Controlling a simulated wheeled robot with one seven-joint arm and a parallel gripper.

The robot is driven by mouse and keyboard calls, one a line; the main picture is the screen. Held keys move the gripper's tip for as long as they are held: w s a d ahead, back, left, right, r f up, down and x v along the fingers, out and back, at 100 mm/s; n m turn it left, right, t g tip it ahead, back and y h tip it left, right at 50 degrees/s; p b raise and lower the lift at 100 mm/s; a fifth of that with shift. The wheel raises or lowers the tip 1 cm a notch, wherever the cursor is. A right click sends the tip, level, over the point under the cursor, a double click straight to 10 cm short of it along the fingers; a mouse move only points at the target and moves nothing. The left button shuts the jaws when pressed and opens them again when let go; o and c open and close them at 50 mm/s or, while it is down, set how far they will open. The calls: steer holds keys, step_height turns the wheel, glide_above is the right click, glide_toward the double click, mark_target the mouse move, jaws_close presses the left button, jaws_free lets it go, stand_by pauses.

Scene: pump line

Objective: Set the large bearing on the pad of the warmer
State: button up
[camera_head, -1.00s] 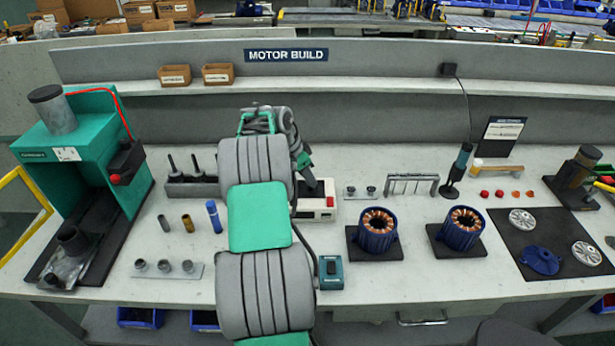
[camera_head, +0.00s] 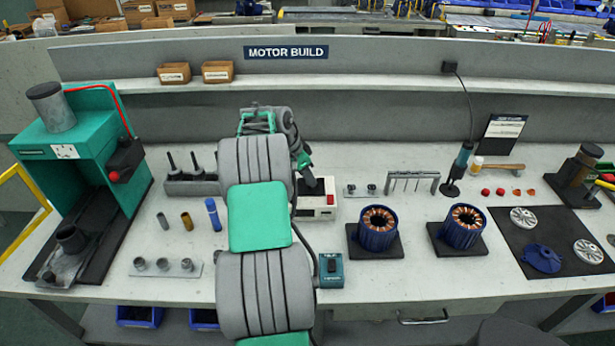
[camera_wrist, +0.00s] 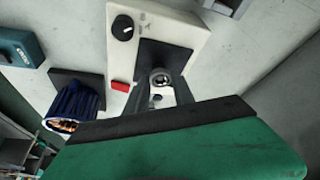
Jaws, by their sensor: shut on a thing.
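The warmer (camera_head: 330,213) is a white box with a red switch, partly behind my arm in the head view. In the wrist view the warmer (camera_wrist: 185,20) shows a black knob and a dark square pad (camera_wrist: 178,56). My gripper (camera_wrist: 163,88) points at the pad, its fingers shut on a small metal ring, the large bearing (camera_wrist: 160,76). The bearing appears over the pad's area; I cannot tell whether it touches. In the head view my gripper (camera_head: 308,178) is at the warmer's top, and the bearing cannot be made out there.
A teal control box (camera_head: 331,270) stands in front of the warmer. A blue stator (camera_head: 377,230) on a black mat is to its right. A plate with two small parts (camera_head: 360,191) lies right of the warmer.

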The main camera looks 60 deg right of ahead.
steer(key=o, duration=1.3)
steer(key=shift+r+p, duration=1.95)
steer(key=shift+r, duration=1.1)
